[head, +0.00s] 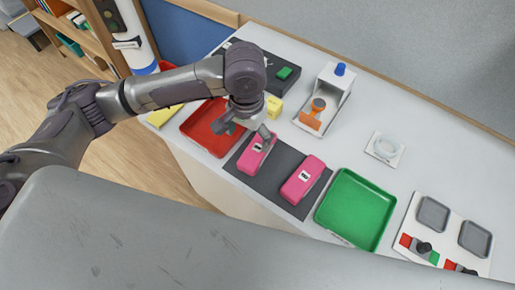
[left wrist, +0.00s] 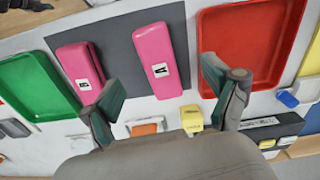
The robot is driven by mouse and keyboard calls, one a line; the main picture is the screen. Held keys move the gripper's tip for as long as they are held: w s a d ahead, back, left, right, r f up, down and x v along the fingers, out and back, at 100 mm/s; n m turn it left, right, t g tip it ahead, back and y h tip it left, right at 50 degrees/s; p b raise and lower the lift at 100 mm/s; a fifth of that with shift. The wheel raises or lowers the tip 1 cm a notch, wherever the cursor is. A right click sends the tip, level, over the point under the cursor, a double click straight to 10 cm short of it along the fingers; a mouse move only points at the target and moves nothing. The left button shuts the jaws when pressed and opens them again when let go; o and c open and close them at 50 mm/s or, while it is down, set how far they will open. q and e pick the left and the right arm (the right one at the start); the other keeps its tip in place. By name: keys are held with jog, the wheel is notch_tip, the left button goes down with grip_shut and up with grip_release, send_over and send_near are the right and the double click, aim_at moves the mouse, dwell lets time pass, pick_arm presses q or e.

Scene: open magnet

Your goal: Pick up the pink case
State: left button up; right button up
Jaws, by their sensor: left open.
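Two pink cases lie on a dark grey mat (head: 230,168) on the white table. The case labelled A (left wrist: 153,58) is on the left in the head view (head: 251,160), and the case labelled B (left wrist: 78,66) is to its right there (head: 302,180). My left gripper (head: 248,130) is open and over the far end of case A, partly covering it. In the left wrist view its fingers (left wrist: 162,88) are spread to either side of case A's near end, with nothing held. I cannot tell whether they touch it. My right gripper is not in view.
A red tray (head: 190,128) lies left of the mat and a green tray (head: 345,208) right of it.

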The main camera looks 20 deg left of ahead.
aim_at(251, 157)
pick_arm(q)
notch_tip(251, 157, down, 5)
jog(key=shift+r, duration=0.15)
jog(key=f, duration=0.1)
jog(key=f+p, duration=0.1)
jog(key=f, duration=0.1)
jog(key=f+p, duration=0.1)
jog(key=f, duration=0.1)
jog(key=shift+s+d, duration=0.3)
jog(key=shift+s, duration=0.05)
jog(key=shift+f, duration=0.2)
jog(key=c, duration=1.3)
jog(key=shift+r, duration=0.2)
